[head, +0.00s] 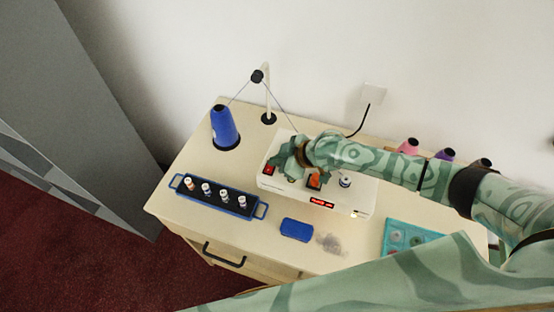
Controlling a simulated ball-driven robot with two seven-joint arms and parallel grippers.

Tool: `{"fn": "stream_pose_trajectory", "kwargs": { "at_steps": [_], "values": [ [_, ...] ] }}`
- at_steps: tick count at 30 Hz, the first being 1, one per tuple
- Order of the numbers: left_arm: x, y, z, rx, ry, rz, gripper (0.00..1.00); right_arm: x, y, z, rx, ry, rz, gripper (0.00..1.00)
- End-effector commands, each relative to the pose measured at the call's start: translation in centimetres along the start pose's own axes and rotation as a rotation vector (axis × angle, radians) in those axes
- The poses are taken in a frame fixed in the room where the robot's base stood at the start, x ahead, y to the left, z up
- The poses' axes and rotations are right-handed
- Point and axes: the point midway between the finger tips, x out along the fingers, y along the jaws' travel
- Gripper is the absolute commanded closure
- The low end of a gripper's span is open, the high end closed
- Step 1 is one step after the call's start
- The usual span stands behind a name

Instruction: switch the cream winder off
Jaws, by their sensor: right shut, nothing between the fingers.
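The cream winder (338,197) stands on the wooden counter, plugged into the wall. A red switch (268,170) shows at the left end of its front, and a lit red display (322,203) further right. An orange part (314,181) and a small spool (345,181) show on the winder. My right gripper (277,164) is shut and empty, right at the red switch. I cannot tell whether it touches the switch, or which way the switch is tipped. My arm hides much of the winder's top. My left gripper is out of view.
A blue thread cone (224,124) and a thread stand (266,95) are behind left. A blue-handled rack (216,196) holds several small spools. A blue pad (296,230) and grey fluff (329,242) lie in front. A teal tray (392,240) and several cones (409,146) are right.

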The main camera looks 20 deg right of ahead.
Motion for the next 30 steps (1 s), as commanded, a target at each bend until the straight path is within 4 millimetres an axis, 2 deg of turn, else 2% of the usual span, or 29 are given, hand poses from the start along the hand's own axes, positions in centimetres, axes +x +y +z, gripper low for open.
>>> {"fn": "stream_pose_trajectory", "kwargs": {
  "at_steps": [3, 13, 23, 30],
  "values": [
    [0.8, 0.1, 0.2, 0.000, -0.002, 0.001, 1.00, 0.6, 0.1, 0.6, 0.000, -0.001, 0.000, 1.00],
    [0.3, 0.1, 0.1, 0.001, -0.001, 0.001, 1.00, 0.4, -0.1, 0.6, 0.000, -0.006, -0.002, 1.00],
    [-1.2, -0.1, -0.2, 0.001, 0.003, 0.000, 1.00, 0.1, -1.7, 0.4, 0.000, -0.008, -0.006, 1.00],
    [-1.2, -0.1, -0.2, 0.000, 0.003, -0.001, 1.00, 0.2, -1.8, 0.4, 0.001, -0.006, -0.006, 1.00]
  ]
}}
